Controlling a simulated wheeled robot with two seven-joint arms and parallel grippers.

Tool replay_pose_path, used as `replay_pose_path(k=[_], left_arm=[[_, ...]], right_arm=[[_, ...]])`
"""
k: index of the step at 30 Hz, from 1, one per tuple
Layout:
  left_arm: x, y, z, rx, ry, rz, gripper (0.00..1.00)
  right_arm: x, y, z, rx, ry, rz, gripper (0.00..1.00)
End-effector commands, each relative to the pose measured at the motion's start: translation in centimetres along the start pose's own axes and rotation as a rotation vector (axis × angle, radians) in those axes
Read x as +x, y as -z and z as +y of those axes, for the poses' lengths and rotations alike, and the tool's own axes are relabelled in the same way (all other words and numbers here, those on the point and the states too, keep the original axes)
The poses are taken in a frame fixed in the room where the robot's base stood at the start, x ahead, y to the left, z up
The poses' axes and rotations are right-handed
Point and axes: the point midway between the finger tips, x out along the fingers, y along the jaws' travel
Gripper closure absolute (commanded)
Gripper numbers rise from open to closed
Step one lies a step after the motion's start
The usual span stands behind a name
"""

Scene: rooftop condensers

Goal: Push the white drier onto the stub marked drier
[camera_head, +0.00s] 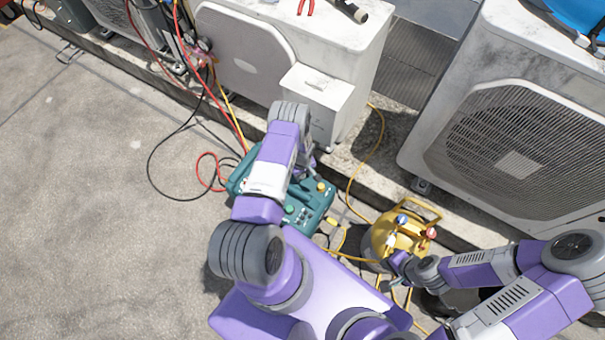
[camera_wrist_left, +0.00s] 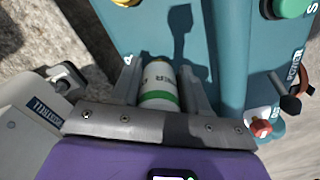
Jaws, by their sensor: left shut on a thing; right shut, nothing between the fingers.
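In the left wrist view my left gripper (camera_wrist_left: 160,85) is shut on the white drier (camera_wrist_left: 158,97), a small white cylinder with a green band and part of a dark label showing. Its far end lies toward the teal machine (camera_wrist_left: 165,35). In the head view my left gripper (camera_head: 308,163) is over the teal machine (camera_head: 318,206), below the small box on the white condenser, and my arm hides the drier there. My right gripper (camera_head: 395,262) is shut and empty beside the yellow tank. I cannot make out the stub marked drier in either view.
White condensers (camera_head: 245,60) and (camera_head: 525,135) stand along the back on a low kerb. A yellow tank (camera_head: 405,228) with gauges and a handle stands right of the teal machine. Red, black and yellow hoses (camera_head: 160,150) cross the floor.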

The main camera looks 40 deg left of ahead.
Motion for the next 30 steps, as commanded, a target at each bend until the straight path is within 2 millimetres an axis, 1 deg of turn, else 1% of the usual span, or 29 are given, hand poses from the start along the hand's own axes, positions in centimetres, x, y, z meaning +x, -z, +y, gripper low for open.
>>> replay_pose_path(k=[11,30], left_arm=[[0.04,0.01,0.02,0.000,0.000,0.000,0.92],[0.80,0.02,0.00,0.000,0.000,0.000,0.92]], right_arm=[[0.00,0.00,0.00,0.000,0.000,0.000,1.00],[0.00,0.00,0.00,0.000,0.000,0.000,1.00]])
